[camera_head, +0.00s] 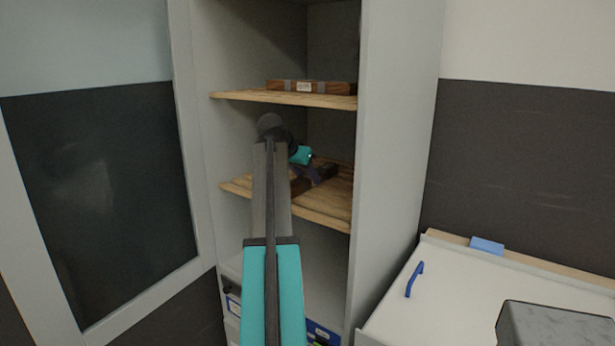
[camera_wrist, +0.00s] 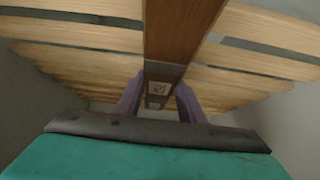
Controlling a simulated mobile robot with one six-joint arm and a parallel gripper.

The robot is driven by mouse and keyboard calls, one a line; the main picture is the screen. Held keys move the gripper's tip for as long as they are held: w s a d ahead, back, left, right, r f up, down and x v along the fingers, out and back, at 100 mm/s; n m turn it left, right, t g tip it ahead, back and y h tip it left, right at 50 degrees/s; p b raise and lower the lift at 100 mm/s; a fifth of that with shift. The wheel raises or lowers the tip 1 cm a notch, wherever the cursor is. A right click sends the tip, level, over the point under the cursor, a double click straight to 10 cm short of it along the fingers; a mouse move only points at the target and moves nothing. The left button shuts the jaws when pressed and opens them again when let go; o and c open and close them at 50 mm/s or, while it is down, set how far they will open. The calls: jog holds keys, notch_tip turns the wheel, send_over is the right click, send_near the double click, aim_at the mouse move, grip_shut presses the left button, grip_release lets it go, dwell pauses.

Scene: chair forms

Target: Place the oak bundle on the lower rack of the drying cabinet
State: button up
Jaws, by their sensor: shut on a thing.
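My gripper (camera_head: 307,174) is inside the drying cabinet (camera_head: 392,140), at the lower rack (camera_head: 325,207). It is shut on a brown wooden bundle, the oak bundle (camera_head: 328,172). In the wrist view the bundle (camera_wrist: 180,30) runs lengthwise away between the purple fingers of my gripper (camera_wrist: 158,92), with a grey band and a white tag near them. The pale slats of the lower rack (camera_wrist: 75,65) lie behind it. I cannot tell whether the bundle touches the slats. My arm hides part of the rack in the head view.
A reddish-brown bundle (camera_head: 340,88) with a white label lies on the upper rack (camera_head: 290,98). The cabinet's glazed door (camera_head: 110,200) stands open at left. Blue-marked items (camera_head: 322,333) sit in the cabinet's bottom. A white-topped unit (camera_head: 470,290) with a blue handle stands at right.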

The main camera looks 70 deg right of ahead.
dwell(0.4)
jog(key=o, duration=1.3)
jog(key=shift+c, duration=0.2)
jog(key=v, duration=1.2)
jog(key=shift+b, duration=0.4)
